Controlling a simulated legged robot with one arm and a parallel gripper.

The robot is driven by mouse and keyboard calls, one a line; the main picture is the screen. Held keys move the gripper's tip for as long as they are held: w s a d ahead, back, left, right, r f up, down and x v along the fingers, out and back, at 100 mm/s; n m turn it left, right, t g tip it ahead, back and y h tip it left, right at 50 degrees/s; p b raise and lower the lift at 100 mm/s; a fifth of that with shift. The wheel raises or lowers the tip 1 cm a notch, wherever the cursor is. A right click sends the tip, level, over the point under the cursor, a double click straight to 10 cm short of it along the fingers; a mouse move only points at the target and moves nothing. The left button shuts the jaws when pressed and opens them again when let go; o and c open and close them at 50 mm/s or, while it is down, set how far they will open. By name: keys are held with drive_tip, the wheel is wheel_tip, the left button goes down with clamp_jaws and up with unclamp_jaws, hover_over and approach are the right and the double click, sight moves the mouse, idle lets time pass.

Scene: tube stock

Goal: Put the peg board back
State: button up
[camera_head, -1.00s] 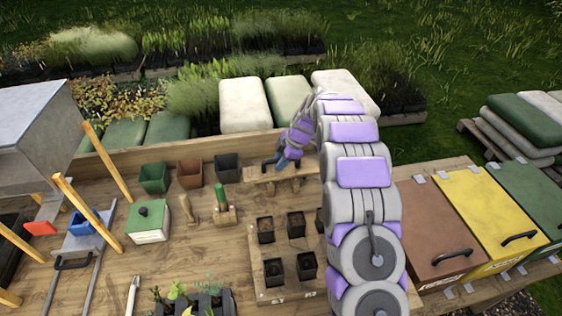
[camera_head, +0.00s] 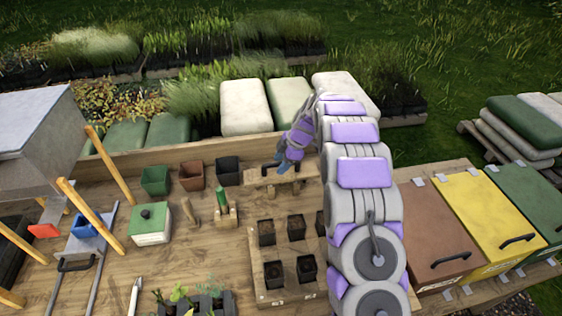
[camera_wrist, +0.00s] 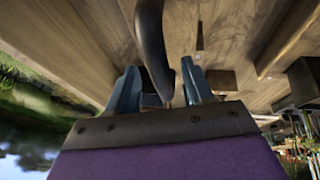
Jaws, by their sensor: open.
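The peg board (camera_head: 256,178) looks like a narrow wooden board with a dark curved handle on top, at the back of the bench. My gripper (camera_head: 282,168) is over it, fingers pointing down by the handle, and my arm hides its right end. In the wrist view my gripper (camera_wrist: 162,92) is open, with its two blue fingers apart. The dark handle (camera_wrist: 153,40) runs down between the fingers; I cannot tell whether it touches either one. Much of the board is hidden behind the gripper there.
A wooden tray (camera_head: 262,288) with several black pots lies in front of the board. A green-handled tool (camera_head: 222,200) and a green-lidded box (camera_head: 150,222) stand to the left. Pots line the back edge (camera_head: 191,175). Lidded bins (camera_head: 432,232) are at the right.

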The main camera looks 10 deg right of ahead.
drive_tip(key=v, duration=1.1)
drive_tip(key=s+a+r+m+g, duration=0.1)
drive_tip(key=s+a+r+m, duration=0.15)
drive_tip(key=s, duration=0.25)
drive_tip(key=s+a+r+m, duration=0.1)
drive_tip(key=s+r+m, duration=0.1)
drive_tip(key=s+r, duration=0.3)
drive_tip(key=s+m+g+h, duration=0.2)
drive_tip(key=s+m, duration=1.2)
drive_tip(key=s, duration=2.7)
drive_tip(key=h, duration=0.2)
drive_tip(key=shift+a+f+g+h+p, duration=0.3)
drive_tip(key=shift+a+g+p, duration=0.05)
drive_tip(key=shift+g, duration=0.05)
drive_tip(key=shift+w+f, duration=0.1)
drive_tip(key=shift+f, duration=0.1)
